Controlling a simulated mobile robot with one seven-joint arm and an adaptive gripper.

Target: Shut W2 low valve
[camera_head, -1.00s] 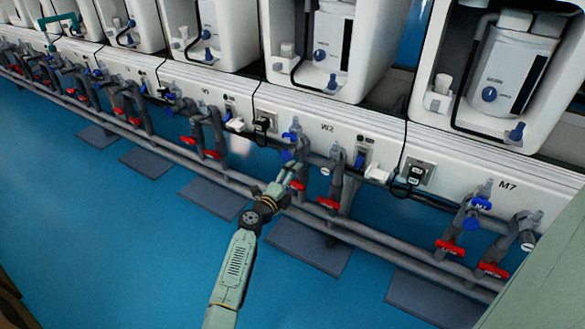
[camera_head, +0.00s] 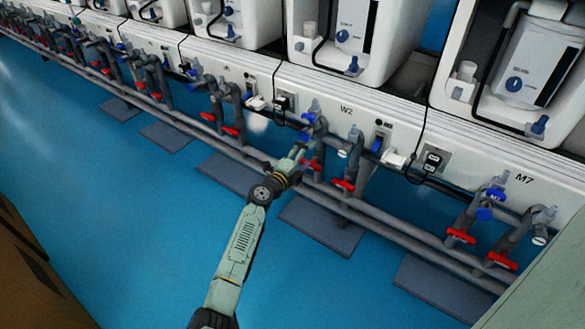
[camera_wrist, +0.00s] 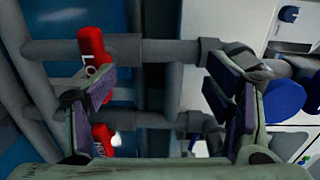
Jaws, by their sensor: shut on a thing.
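The W2 station carries a blue valve knob (camera_head: 308,118) on top and red valve handles low on its grey pipes. One red handle (camera_head: 311,165) is right at my gripper (camera_head: 303,150), under the W2 label; another red handle (camera_head: 343,185) is to its right. In the wrist view, my gripper (camera_wrist: 165,95) has its fingers well apart, with grey pipe showing between them. The left finger overlaps a red handle (camera_wrist: 90,45), and a second red piece (camera_wrist: 103,140) shows lower. A blue knob (camera_wrist: 285,100) lies beyond the right finger. The exact contact is hidden.
Grey pipes (camera_head: 385,222) run along the front of the row. The M7 valves (camera_head: 461,236) stand to the right. A black plug (camera_head: 281,103) and a white fitting (camera_head: 257,103) sit left of W2. Blue floor (camera_head: 130,220) is clear in front.

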